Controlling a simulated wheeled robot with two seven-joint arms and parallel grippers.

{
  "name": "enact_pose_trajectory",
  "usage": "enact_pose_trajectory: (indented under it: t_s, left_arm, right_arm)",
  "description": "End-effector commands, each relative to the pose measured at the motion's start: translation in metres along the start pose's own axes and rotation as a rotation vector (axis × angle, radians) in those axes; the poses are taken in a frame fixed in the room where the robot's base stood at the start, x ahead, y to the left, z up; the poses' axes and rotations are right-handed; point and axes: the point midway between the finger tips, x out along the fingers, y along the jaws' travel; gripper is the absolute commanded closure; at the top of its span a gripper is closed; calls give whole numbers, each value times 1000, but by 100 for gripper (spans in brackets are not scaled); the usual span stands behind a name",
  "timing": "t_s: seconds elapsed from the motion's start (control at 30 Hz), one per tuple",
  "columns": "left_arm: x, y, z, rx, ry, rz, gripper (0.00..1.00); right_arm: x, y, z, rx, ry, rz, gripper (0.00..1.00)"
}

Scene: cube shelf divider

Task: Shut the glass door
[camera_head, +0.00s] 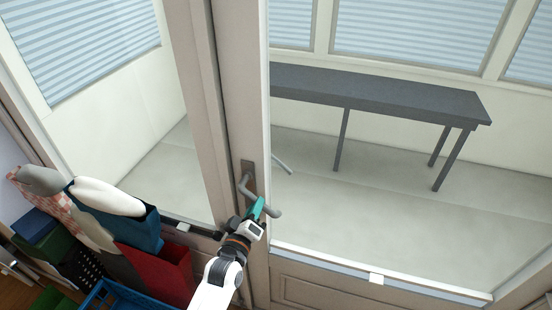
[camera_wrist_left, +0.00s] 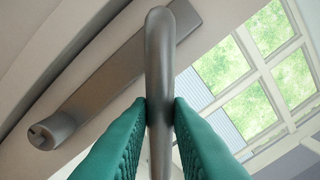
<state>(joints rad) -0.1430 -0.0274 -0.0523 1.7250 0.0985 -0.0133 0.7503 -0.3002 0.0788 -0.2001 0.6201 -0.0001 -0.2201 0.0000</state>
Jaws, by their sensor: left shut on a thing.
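The glass door (camera_head: 242,100) has a beige frame and large panes, and it fills the middle and right of the head view. Its grey metal handle (camera_head: 272,211) sits on a plate on the door's upright. In the left wrist view the handle (camera_wrist_left: 159,60) runs between the two green fingers. My left gripper (camera_head: 258,208) is shut on the handle; its fingers (camera_wrist_left: 160,115) touch the bar from both sides. A second handle (camera_head: 282,165) shows through the glass on the far side. I cannot tell whether the door is fully against its frame. My right gripper is not in view.
Behind the glass stands a dark grey table (camera_head: 380,92) on a pale floor. At the lower left are a red bin (camera_head: 165,272), a blue crate (camera_head: 125,297) and several other items close to my left arm. Windows with blinds line the back.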

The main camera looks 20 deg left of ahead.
Motion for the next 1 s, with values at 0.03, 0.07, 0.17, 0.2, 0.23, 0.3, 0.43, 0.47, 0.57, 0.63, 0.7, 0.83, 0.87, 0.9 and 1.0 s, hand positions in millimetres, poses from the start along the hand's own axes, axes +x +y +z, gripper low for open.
enact_pose_trajectory:
  t_s: [0.03, 0.07, 0.17, 0.2, 0.23, 0.3, 0.43, 0.47, 0.57, 0.63, 0.7, 0.83, 0.87, 0.9, 1.0]
  left_arm:
    - [0, 0, -1, 0, 1, 1, 100]
    - [0, 0, -1, 1, 1, 1, 100]
    - [0, 0, 0, 0, 1, 1, 100]
    - [0, 0, 0, 0, 1, 1, 100]
    - [0, 0, 0, 0, 1, 1, 100]
    - [-1, 0, 0, 0, 1, 1, 100]
    - [-5, -1, -1, -1, -2, 5, 100]
    - [-6, -1, -1, -2, -3, 7, 100]
    - [-12, -2, -2, -3, -8, 11, 100]
    - [-14, -1, -2, -2, -11, 12, 79]
    - [-14, -1, -2, -1, -11, 11, 67]
    - [-13, -1, -2, -1, -11, 10, 57]
    - [-13, -1, -2, -1, -11, 10, 57]
    - [-13, -1, -2, -1, -12, 10, 57]
    - [-13, -1, -2, -1, -12, 10, 57]
  right_arm:
    - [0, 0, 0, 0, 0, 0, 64]
    - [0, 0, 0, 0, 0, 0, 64]
    - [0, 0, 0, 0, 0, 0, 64]
    - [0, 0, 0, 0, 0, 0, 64]
    - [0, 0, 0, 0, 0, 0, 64]
    - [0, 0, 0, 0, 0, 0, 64]
    - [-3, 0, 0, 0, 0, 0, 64]
    - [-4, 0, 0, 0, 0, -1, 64]
    - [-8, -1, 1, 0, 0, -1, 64]
    - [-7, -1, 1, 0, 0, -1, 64]
    - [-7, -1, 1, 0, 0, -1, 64]
    - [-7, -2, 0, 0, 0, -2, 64]
    - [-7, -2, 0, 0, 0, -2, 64]
    - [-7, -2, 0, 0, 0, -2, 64]
    - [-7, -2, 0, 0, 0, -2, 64]
